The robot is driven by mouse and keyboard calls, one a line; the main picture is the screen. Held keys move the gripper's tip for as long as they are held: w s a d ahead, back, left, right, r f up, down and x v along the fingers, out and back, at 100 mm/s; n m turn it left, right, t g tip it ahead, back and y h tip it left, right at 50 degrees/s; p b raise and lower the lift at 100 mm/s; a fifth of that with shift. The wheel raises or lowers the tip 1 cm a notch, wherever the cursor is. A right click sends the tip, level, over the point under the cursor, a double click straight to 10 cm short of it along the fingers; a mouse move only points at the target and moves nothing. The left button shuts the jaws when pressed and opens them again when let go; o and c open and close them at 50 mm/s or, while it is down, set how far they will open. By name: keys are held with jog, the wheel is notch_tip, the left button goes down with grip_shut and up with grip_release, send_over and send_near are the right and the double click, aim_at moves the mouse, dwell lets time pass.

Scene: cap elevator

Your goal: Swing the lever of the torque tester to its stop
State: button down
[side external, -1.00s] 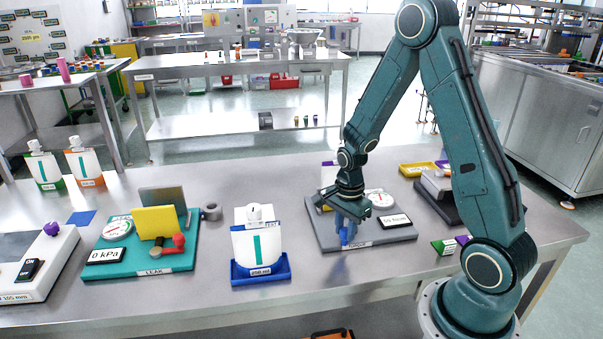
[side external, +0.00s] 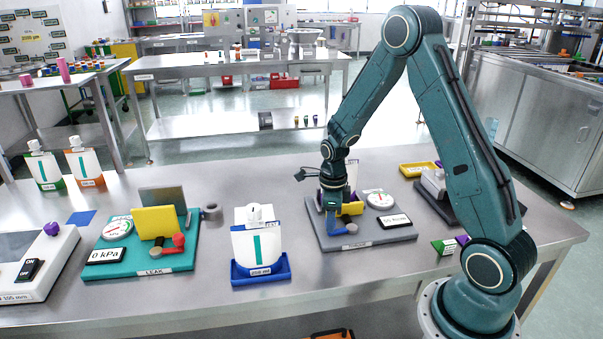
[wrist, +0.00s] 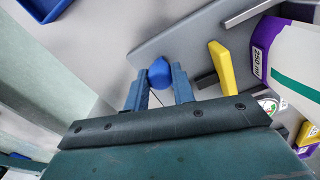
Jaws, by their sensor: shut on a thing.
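The torque tester (side external: 398,238) is a grey base plate with a round dial (side external: 380,199), a display box (side external: 395,220) and a yellow block (side external: 352,209). Its blue lever (side external: 351,229) lies low at the left front of the plate. My gripper (wrist: 155,88) is over the left part of the plate, with its fingers shut on the blue knob of the lever (wrist: 160,72). A white pouch with a purple label (wrist: 300,62) stands at the tester, mostly hidden behind my wrist in the side view. The display's number is too small to read surely.
A white pouch in a blue tray (side external: 260,270) stands left of the tester. Further left is the teal leak tester (side external: 180,262) with a red handle. A dark fixture (side external: 440,200) and a yellow tray (side external: 418,169) are to the right. The bench front is mostly clear.

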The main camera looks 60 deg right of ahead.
jog(key=shift+w+d+m, duration=0.3)
jog(key=shift+m, duration=0.3)
jog(key=c, duration=1.2)
grip_release()
jog(key=shift+o, duration=0.2)
jog(key=shift+r, duration=0.15)
notch_tip(320, 180, up, 14)
jog(key=shift+f, duration=0.2)
